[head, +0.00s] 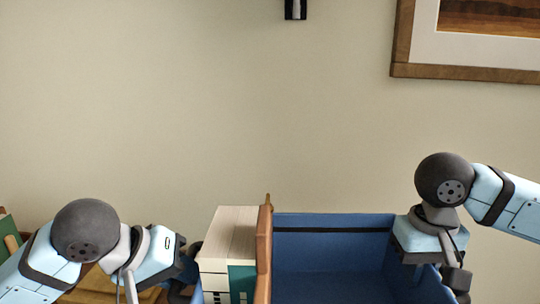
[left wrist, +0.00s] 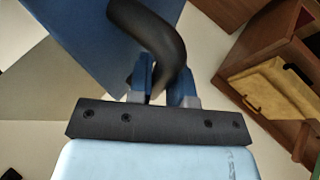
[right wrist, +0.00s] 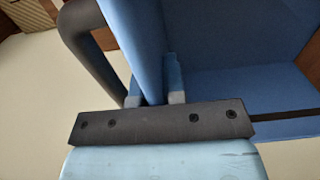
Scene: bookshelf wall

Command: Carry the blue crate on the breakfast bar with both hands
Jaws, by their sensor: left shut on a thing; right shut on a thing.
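The blue crate (head: 335,258) is at the bottom centre of the head view, its lower part cut off by the frame. My left gripper (head: 188,270) is at its left side, partly hidden. In the left wrist view my left gripper (left wrist: 161,88) is shut on the crate's dark curved handle (left wrist: 155,30). My right gripper (head: 456,278) is at the crate's right wall. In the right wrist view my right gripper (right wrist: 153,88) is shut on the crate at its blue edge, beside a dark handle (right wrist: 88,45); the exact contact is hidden.
A picture frame (head: 465,72) hangs on the wall behind. Brown wooden furniture (left wrist: 275,60) shows in the left wrist view.

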